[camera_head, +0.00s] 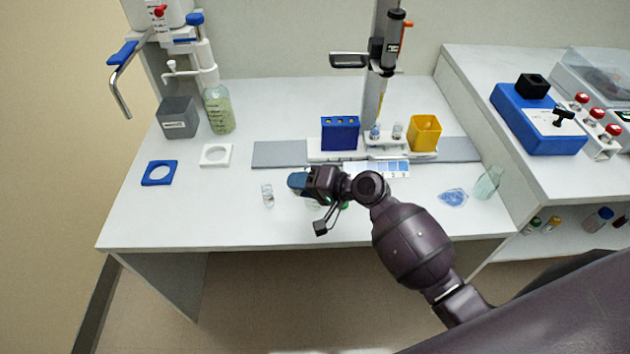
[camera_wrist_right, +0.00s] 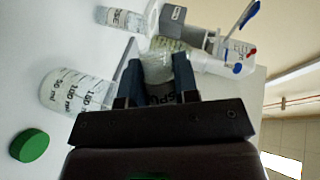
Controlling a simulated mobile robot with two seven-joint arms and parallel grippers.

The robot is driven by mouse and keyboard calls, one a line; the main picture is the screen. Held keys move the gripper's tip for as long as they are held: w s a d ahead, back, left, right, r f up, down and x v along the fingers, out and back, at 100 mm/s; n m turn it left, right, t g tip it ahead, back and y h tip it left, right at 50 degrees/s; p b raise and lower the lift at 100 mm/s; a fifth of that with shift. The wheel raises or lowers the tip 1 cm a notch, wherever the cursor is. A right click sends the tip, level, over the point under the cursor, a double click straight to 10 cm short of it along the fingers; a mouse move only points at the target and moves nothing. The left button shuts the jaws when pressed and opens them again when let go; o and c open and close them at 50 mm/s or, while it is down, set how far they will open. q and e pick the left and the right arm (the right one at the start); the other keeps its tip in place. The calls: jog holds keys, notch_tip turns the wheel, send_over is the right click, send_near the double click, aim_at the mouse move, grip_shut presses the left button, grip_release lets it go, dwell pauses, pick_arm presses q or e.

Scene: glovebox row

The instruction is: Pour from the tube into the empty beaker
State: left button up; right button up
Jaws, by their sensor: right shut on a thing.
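My right gripper (camera_head: 300,182) is above the front middle of the bench, shut on a clear tube. In the right wrist view the tube (camera_wrist_right: 158,62) sits between the two blue-padded fingers, with a partly hidden dark label near the palm. Its contents are hard to make out. A clear beaker (camera_wrist_right: 72,92) with printed ml marks stands beside the gripper and looks empty; my gripper mostly hides it in the head view. A green cap (camera_wrist_right: 29,145) lies near the beaker and shows partly behind my wrist in the head view (camera_head: 343,205). My left gripper is out of view.
A small clear vessel (camera_head: 267,195) stands left of the gripper. Behind are a blue rack (camera_head: 340,133), a yellow holder (camera_head: 425,132) and a stand. A glass vessel (camera_head: 488,183) and a blue piece (camera_head: 453,198) are at right. The front left bench is clear.

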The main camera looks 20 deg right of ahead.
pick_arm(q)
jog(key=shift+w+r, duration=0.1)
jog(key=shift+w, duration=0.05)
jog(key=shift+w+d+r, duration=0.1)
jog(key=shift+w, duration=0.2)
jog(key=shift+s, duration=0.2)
pick_arm(e)
jog(key=shift+r, duration=0.1)
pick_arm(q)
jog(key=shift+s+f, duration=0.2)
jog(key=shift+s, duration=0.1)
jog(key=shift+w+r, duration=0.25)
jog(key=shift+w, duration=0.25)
pick_arm(e)
jog(key=shift+r+m, duration=0.15)
jog(key=shift+m, duration=0.15)
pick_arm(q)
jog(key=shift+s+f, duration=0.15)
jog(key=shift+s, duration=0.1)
pick_arm(e)
jog(key=shift+y, duration=0.3)
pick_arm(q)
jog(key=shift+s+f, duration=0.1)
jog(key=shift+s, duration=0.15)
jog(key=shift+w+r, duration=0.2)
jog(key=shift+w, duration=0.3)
pick_arm(e)
jog(key=shift+r, duration=0.1)
